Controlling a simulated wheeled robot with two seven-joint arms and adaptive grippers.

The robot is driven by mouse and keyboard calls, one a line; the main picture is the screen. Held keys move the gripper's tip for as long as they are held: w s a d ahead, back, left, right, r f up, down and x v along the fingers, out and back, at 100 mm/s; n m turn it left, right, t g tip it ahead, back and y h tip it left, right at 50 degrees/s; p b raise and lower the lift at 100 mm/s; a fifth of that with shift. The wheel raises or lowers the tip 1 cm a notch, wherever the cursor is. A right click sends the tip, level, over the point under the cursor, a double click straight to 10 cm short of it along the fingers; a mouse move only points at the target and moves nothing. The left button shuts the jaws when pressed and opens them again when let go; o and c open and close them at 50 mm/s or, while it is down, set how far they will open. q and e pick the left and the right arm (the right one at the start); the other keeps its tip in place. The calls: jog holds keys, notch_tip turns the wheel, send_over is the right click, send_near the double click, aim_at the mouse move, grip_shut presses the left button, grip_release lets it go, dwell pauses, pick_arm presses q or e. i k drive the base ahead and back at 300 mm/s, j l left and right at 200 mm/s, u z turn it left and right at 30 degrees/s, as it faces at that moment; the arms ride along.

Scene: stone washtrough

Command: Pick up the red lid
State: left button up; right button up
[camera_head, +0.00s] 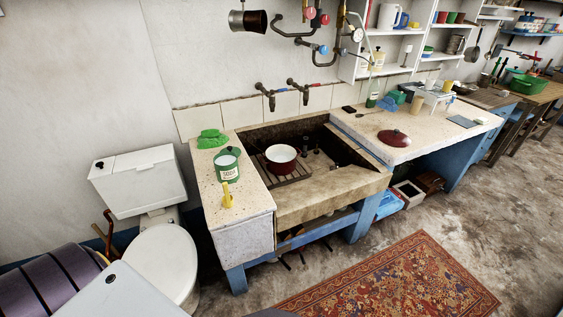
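The red lid (393,138) is a dark red, round, shallow dome with a small knob on top. It lies flat on the pale speckled counter (432,137) to the right of the stone trough (325,195). A red pot with a white inside (281,158) stands uncovered on a slatted rack in the trough. Neither of my grippers shows in the head view, so I cannot see their state. Nothing covers the lid from this side.
Behind the lid are a blue cloth (388,104), a dark green bottle (372,99) and small containers. A green soda tin (227,165) and yellow item (227,196) stand on the left ledge. A toilet (163,262) stands at left. A patterned rug (395,280) covers the front floor.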

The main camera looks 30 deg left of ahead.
aim_at(393, 137)
jog(key=i+l+u, duration=0.15)
jog(key=i+l, duration=0.25)
jog(key=i+l+u, duration=0.1)
jog(key=i+l, duration=0.4)
jog(key=i+l+u, duration=0.15)
jog(key=i+l, duration=0.35)
jog(key=i+l+u, duration=0.1)
jog(key=i+l, duration=0.35)
jog(key=i+l+u, duration=0.15)
jog(key=i+l, duration=0.25)
jog(key=l, duration=0.3)
